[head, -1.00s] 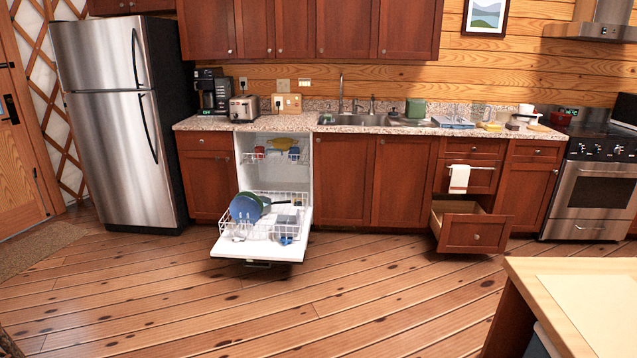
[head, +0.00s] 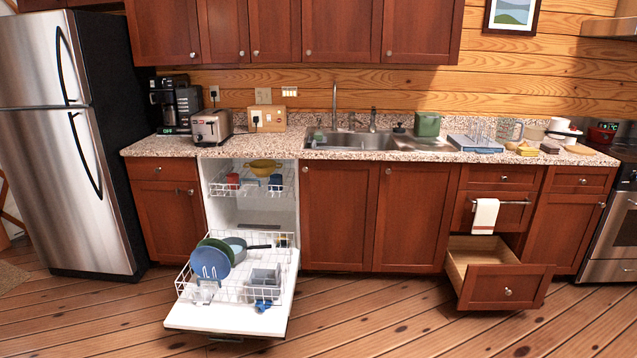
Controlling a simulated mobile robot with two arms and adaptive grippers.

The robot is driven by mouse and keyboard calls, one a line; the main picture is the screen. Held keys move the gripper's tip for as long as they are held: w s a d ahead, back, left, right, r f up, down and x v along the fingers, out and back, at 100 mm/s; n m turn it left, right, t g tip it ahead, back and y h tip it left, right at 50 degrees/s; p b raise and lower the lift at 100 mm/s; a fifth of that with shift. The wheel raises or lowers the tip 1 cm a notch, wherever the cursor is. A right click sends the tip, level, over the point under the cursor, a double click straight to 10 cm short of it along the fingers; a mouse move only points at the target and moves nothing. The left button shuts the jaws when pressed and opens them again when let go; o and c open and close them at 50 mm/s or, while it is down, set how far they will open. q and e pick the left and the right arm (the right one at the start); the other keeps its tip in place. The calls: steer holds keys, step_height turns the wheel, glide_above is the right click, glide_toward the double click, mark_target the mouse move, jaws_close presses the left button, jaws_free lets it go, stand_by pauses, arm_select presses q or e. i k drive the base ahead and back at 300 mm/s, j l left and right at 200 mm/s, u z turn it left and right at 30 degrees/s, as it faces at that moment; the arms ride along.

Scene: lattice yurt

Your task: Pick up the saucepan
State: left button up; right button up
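A saucepan (head: 237,246) with a dark handle and a blue-grey inside sits in the lower rack of the open dishwasher (head: 185,317). Its handle points right. It is behind a blue plate (head: 209,263) and a green plate (head: 222,247), which stand upright and hide part of its left side. Neither of my grippers is in the head view.
The dishwasher door lies folded down over the floor. The upper rack holds a yellow colander (head: 263,166) and cups. An open drawer (head: 507,289) juts out at the right. The wooden floor (head: 400,325) between them is clear.

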mark_target(238, 246)
steer(key=i+l+u, duration=0.1)
steer(key=i, duration=0.5)
steer(key=i+l, duration=0.15)
steer(key=i, duration=0.5)
steer(key=i+l+u, duration=0.15)
steer(key=i, duration=0.45)
